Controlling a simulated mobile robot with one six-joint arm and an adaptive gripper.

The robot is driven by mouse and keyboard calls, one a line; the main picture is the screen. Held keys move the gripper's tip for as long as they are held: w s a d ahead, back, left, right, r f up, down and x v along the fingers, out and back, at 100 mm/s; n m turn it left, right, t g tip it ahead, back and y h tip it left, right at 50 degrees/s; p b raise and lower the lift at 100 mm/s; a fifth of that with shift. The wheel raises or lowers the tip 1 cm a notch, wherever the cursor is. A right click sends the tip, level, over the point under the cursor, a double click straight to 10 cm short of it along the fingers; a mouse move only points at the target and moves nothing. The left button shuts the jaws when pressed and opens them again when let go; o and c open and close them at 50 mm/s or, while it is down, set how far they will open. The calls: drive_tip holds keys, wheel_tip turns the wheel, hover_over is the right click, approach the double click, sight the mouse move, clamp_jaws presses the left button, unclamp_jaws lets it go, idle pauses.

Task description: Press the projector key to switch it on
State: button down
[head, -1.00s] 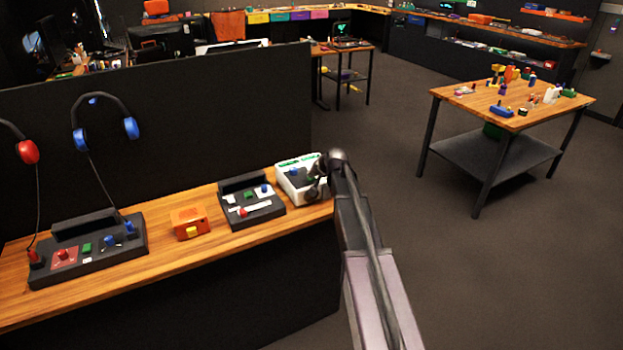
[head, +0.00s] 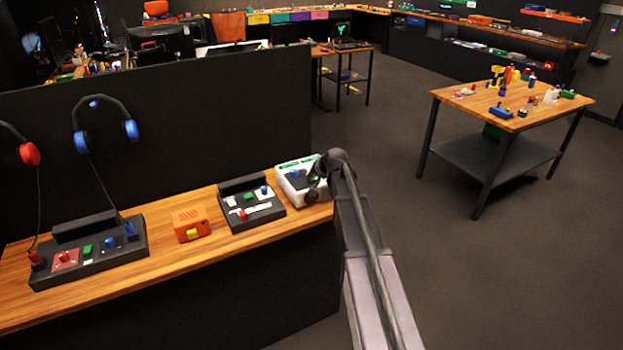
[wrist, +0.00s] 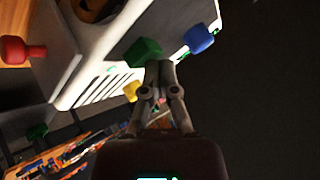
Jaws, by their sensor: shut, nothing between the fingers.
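A white panel box (head: 291,186) stands at the right end of the wooden counter. In the wrist view its white face (wrist: 95,45) fills the upper left and carries a green key (wrist: 143,50) and a blue knob (wrist: 199,38). Which key is the projector's cannot be told, as no label is readable. My gripper (wrist: 160,66) is shut and empty, its tips right beside the green key; whether they touch it is unclear. In the head view my arm's dark end covers the box's right side.
A black panel (head: 262,213) with small controls, an orange box (head: 191,224) and a larger black panel (head: 98,262) stand along the counter to the left. A dark partition (head: 200,120) rises behind. In the wrist view a red knob (wrist: 22,50) shows at left.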

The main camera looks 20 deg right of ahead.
drive_tip(key=shift+r, duration=0.15)
drive_tip(key=shift+r+p, duration=2.9)
drive_tip(key=shift+p, duration=0.1)
